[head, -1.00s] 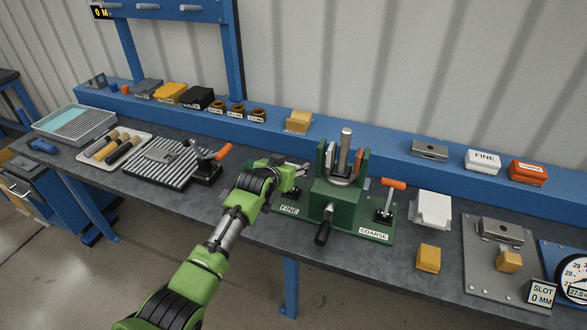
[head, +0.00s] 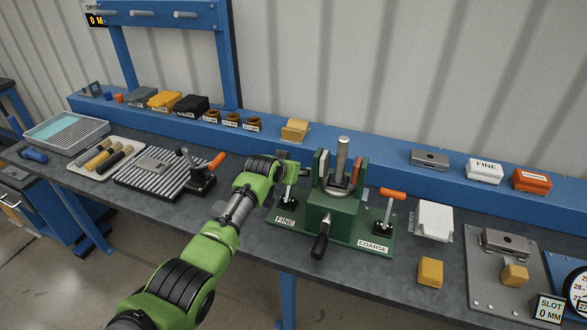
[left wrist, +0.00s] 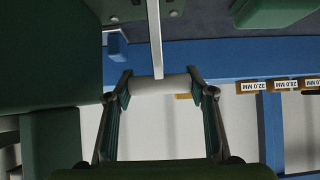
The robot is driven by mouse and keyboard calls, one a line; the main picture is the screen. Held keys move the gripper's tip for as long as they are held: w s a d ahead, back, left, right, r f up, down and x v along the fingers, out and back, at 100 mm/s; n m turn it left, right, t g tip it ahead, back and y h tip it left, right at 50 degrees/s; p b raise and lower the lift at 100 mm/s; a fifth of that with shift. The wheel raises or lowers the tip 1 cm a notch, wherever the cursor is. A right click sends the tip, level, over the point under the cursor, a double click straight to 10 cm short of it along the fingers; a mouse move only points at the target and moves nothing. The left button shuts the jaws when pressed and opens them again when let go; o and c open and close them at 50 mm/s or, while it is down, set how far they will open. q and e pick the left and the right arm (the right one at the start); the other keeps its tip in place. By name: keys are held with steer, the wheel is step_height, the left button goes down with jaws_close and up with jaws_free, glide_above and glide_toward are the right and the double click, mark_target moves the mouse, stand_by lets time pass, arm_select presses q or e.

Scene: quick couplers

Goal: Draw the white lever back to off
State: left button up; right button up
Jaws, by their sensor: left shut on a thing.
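The white lever's handle (left wrist: 163,85) lies between the two fingers of my left gripper (left wrist: 160,92) in the left wrist view, with its grey rod (left wrist: 155,35) above it in the picture. The gripper is shut on this handle. In the head view my left gripper (head: 292,170) is at the lever on the FINE side of the green fixture (head: 333,212). The lever's base and a short stem (head: 289,192) show below the gripper; the handle is mostly hidden there. White and red pads face the upright metal post (head: 342,155). My right gripper is not in view.
An orange-handled lever (head: 388,208) stands on the COARSE side. Another orange-handled clamp (head: 205,170) is on the ribbed plate to the left. A white block (head: 434,220) and a yellow block (head: 430,272) sit on the bench to the right.

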arm_select(q)
steer(key=shift+w+d+r, duration=0.1)
steer(key=shift+w+r, duration=0.15)
steer(key=o, duration=1.6)
steer(key=shift+f, duration=0.3)
steer(key=shift+s+r, duration=0.1)
steer(key=shift+s, duration=0.05)
steer(key=v, duration=1.1)
steer(key=shift+s+r, duration=0.15)
steer(key=shift+s, duration=0.05)
